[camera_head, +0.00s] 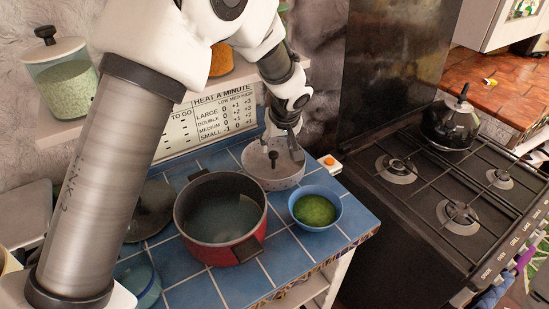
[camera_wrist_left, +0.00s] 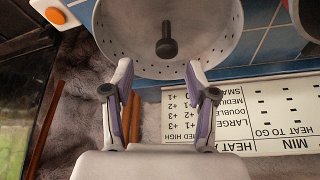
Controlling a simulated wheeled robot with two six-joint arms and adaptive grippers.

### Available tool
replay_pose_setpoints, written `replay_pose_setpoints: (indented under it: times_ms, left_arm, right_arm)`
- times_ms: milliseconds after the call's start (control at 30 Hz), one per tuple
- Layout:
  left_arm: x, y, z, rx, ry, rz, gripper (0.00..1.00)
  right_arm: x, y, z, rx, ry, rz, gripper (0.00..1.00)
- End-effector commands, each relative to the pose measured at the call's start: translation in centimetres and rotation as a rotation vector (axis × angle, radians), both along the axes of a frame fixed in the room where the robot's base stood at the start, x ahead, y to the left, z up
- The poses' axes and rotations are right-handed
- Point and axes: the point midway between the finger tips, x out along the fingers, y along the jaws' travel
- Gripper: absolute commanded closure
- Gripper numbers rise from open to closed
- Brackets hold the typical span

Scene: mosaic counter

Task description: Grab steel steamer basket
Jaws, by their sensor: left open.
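The steel steamer basket (camera_head: 268,178) is a shallow, light grey, perforated bowl with a dark upright knob in its centre. It stands on the blue tiled counter behind the pot and bowl. It also fills the top of the left wrist view (camera_wrist_left: 200,55). My left gripper (camera_head: 285,145) is over the basket's back part in the head view. In the wrist view my left gripper (camera_wrist_left: 160,75) is open, with its two fingers apart near the basket's near rim and the knob ahead between them. I cannot tell whether a finger touches the rim. My right gripper is not seen.
A red pot (camera_head: 258,213) and a blue bowl of green food (camera_head: 326,221) stand close in front of the basket. A dark lid (camera_head: 150,210) lies left. A sign (camera_head: 200,122) stands behind. A black stove (camera_head: 420,215) with a kettle (camera_head: 450,124) is right.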

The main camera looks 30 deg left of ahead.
Motion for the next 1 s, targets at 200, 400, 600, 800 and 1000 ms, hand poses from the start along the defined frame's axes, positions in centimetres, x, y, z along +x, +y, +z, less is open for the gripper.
replay_pose_setpoints:
  times_ms: [200,400,600,800,1000]
  left_arm:
    - [0.5,1.1,-2.8,-0.001,0.004,0.0,0.43]
    - [1.3,1.9,-5.6,-0.002,0.001,0.001,0.43]
    - [1.3,1.9,-5.8,-0.001,-0.001,0.0,0.43]
    - [1.3,1.9,-5.8,-0.001,0.0,0.0,1.0]
    - [1.3,1.9,-5.8,-0.001,0.0,0.0,1.0]
  right_arm:
    - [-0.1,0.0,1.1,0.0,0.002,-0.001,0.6]
    - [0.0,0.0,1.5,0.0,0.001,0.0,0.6]
    - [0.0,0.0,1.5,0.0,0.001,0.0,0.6]
    - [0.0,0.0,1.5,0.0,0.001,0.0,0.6]
    - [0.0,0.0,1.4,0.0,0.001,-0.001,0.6]
